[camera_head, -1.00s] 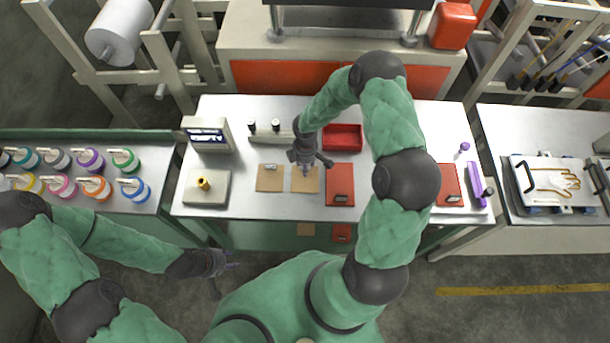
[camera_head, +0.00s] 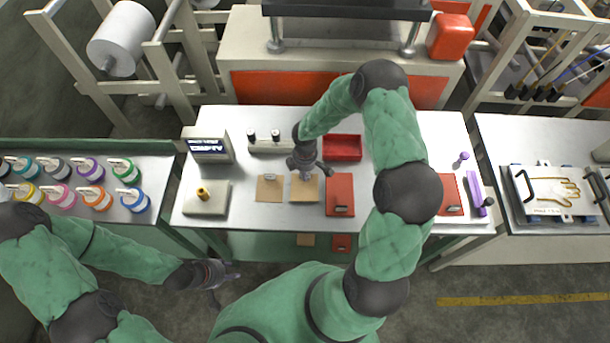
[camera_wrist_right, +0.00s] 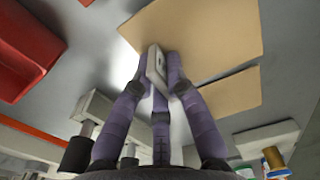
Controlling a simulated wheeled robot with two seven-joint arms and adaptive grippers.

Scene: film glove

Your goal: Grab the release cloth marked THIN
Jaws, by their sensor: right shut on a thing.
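Two tan cloths lie side by side on the metal table: a left one (camera_head: 269,190) and a right one (camera_head: 304,190). I cannot read THIN on either. My right gripper (camera_head: 304,174) is over the far part of the right tan cloth. In the right wrist view its fingers (camera_wrist_right: 158,70) are shut on a small grey tab (camera_wrist_right: 154,62) at the edge of this tan cloth (camera_wrist_right: 195,38). The other tan cloth (camera_wrist_right: 232,92) lies beside it. My left gripper (camera_head: 225,278) is open and empty, in front of the table.
Red sheets (camera_head: 340,190) lie to the right, one partly behind my right arm. A red tray (camera_head: 342,148) and a holder with black knobs (camera_head: 268,147) stand behind. A display box (camera_head: 207,147) reads EMPTY. A purple bar (camera_head: 474,190) lies at the right end.

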